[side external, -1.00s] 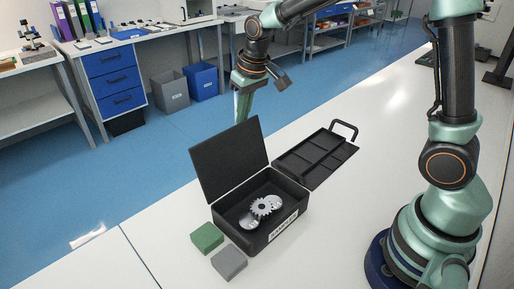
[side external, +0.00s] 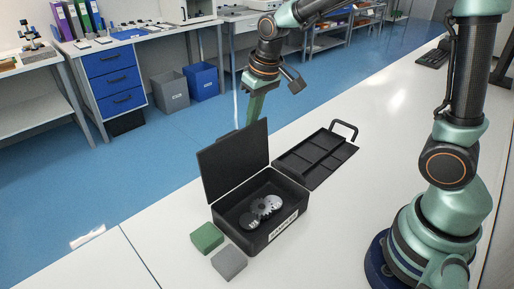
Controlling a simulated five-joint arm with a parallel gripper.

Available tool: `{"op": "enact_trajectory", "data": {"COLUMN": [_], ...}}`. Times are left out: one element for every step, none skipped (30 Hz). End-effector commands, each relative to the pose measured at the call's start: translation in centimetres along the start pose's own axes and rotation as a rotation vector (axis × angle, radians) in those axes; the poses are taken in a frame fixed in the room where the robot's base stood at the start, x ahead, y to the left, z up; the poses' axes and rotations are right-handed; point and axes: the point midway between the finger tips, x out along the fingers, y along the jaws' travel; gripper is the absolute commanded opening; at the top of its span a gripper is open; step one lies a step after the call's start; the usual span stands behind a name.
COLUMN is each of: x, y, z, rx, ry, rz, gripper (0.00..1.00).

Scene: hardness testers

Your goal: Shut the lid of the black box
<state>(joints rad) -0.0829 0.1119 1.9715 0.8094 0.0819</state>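The black box (side external: 291,189) stands on the white bench with a white label on its front. Its lid (side external: 234,160) is open and stands up, leaning back a little. Several grey metal discs (side external: 256,213) lie inside, one of them with a toothed edge. My gripper (side external: 247,112) is behind and above the lid, pointing down. Its lower end is partly hidden by the lid's top edge, and I cannot tell whether it touches the lid. One green finger shows, so its opening cannot be judged.
A black divided tray (side external: 316,158) with a handle lies behind the box at the right. A green block (side external: 207,237) and a grey block (side external: 229,263) lie at the box's left front. The bench (side external: 345,240) is clear right of the box.

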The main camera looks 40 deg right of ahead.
Motion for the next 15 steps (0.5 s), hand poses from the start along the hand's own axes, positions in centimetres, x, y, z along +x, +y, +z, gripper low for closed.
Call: {"op": "enact_trajectory", "data": {"x": [-0.1, -0.2, -0.2, -0.2, -0.3, -0.3, -0.4, -0.4, -0.5, -0.5, -0.6, -0.6, -0.7, -0.7, -0.8], "y": [0.0, 0.0, 0.0, 0.0, 0.0, 0.0, 0.0, 0.0, 0.0, 0.0, 0.0, 0.0, 0.0, 0.0, 0.0], "z": [0.2, 0.2, 0.4, 0.5, 0.6, 0.7, 0.8, 0.9, 1.1, 1.1, 1.3, 1.4, 1.5, 1.6, 1.7], "rx": [0.0, 0.0, 0.0, 0.0, 0.0, 0.0, 0.0, 0.0, 0.0, 0.0, 0.0, 0.0, 0.0, 0.0, 0.0], "ry": [0.001, 0.001, 0.001, 0.001, 0.0, 0.001, 0.001, 0.001, 0.001, 0.001, 0.001, 0.001, 0.001, 0.001, 0.001], "rz": [0.0, 0.0, 0.0, 0.0, 0.0, -0.001, -0.001, -0.001, -0.001, -0.001, -0.001, -0.001, -0.001, -0.001, -0.001], "gripper": [0.0, 0.0, 0.0, 0.0, 0.0, 0.0, 0.0, 0.0, 0.0, 0.0, 0.0, 0.0, 0.0, 0.0, 0.0]}}
